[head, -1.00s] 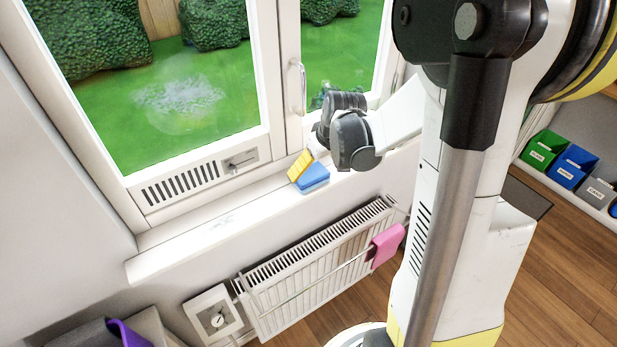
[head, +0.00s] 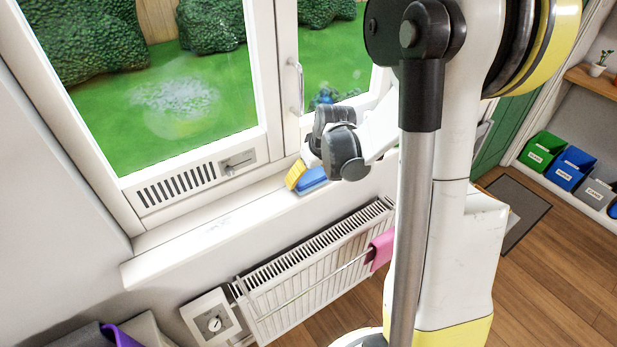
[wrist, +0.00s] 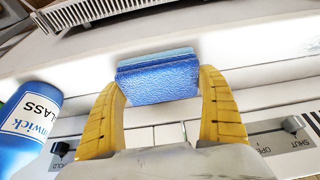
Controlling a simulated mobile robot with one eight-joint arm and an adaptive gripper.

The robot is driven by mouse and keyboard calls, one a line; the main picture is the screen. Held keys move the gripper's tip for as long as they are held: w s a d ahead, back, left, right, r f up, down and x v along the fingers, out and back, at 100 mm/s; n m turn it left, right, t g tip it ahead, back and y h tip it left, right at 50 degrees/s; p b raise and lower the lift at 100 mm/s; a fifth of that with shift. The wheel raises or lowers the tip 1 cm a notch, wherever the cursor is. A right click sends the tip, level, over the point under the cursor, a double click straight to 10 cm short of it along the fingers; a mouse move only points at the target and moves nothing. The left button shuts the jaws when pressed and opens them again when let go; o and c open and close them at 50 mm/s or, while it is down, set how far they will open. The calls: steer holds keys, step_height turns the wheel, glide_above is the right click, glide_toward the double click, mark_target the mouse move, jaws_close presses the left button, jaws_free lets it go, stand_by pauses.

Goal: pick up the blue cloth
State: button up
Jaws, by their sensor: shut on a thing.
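The blue cloth (wrist: 158,80) is a folded block with a paler blue layer behind it. It lies on the white window sill (head: 190,232), above the radiator. In the head view the cloth (head: 313,181) is partly hidden by my gripper (head: 300,176). In the wrist view my gripper's yellow fingers (wrist: 163,84) stand one on each side of the cloth and are closed on its two ends. I cannot see a clear gap under the cloth.
A blue bottle (wrist: 30,125) marked GLASS is close on the left in the wrist view. The window handle (head: 298,88) and vent (head: 180,186) are behind the sill. A radiator (head: 315,270) with a pink cloth (head: 381,249) is below. The sill's left part is clear.

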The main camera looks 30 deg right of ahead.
mark_target(309, 174)
steer(key=shift+r, duration=0.1)
step_height(309, 174, up, 4)
steer(key=shift+r+p, duration=0.25)
steer(key=shift+p, duration=0.55)
steer(key=s+d+r+p, duration=0.2)
steer(key=s+d+r, duration=0.4)
steer(key=s, duration=0.3)
steer(key=shift+s+d+r, duration=0.2)
steer(key=shift+d, duration=0.25)
